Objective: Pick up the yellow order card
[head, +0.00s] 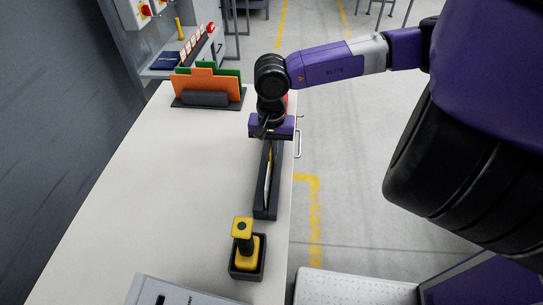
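A long narrow black holder (273,202) stands near the right edge of the pale worktop. Thin cards stand on edge in it; a whitish one (266,190) shows in the near part. A yellow sliver (270,157), which looks like the edge of the yellow order card, shows farther back, just below my gripper. My gripper (270,137) is over the far end of the holder, pointing down. Its fingers are hidden by its own body and the steep view, so I cannot tell whether they touch a card.
A yellow-and-black stamp-like tool (243,240) sits in a black tray in front of the holder. A sorter with orange and green folders (205,84) stands at the back. A grey box (170,292) is at the near edge. The worktop's left middle is clear.

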